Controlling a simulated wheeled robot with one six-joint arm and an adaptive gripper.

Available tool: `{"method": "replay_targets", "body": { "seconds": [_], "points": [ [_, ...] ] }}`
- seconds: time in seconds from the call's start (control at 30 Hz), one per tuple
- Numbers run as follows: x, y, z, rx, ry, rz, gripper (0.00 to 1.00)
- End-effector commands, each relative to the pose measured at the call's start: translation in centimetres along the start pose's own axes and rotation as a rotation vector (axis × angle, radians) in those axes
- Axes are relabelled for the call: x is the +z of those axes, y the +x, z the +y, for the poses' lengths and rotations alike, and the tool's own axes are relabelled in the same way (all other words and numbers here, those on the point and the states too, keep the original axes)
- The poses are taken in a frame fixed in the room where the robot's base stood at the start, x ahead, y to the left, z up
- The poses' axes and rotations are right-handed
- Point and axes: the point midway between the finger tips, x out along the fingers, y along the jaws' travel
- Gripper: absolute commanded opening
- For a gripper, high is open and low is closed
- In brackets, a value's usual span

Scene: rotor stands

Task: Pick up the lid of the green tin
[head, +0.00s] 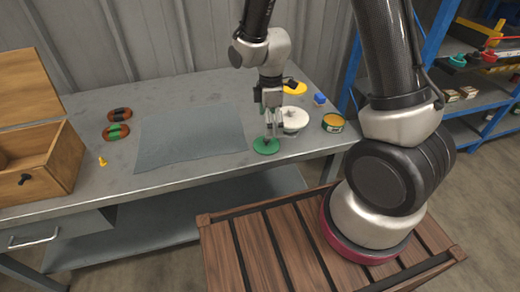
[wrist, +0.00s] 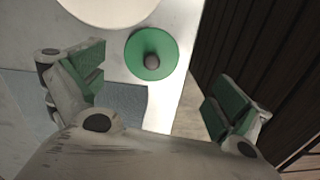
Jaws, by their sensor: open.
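A round green lid (head: 265,146) with a dark knob lies flat on the grey metal bench near its front edge. In the wrist view the green lid (wrist: 138,45) lies beyond the fingertips, between their lines, with its dark round knob (wrist: 151,62) facing me. My gripper (head: 270,118) is above the bench at the lid, open and empty; both green-padded fingers show in the wrist view (wrist: 160,90). A green tin (head: 333,124) with a yellow-orange top or inside stands to the right, apart from the lid.
A white round thing (head: 295,119) stands close beside my gripper. A yellow disc (head: 295,87) and a blue block (head: 319,99) lie behind. A grey mat (head: 190,138), two dark coloured rolls, a small yellow piece (head: 102,161) and an open wooden box (head: 40,165) are to the left.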

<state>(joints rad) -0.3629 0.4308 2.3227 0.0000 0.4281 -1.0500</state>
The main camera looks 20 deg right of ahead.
Motion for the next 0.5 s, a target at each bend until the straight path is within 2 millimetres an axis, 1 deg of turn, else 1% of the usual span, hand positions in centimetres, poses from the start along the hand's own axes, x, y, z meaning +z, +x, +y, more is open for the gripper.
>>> {"method": "replay_targets", "body": {
  "seconds": [0.1, 0.2, 0.27, 0.5],
  "points": [
    [-0.4, 0.0, 0.7, 0.033, -0.113, 0.016, 1.00],
    [-0.5, 0.4, 0.8, 0.037, -0.161, 0.017, 1.00],
    [-0.5, 1.0, 0.8, 0.035, -0.168, 0.017, 1.00],
    [-0.7, 4.1, 0.8, 0.033, -0.167, 0.015, 1.00]
  ]
}}
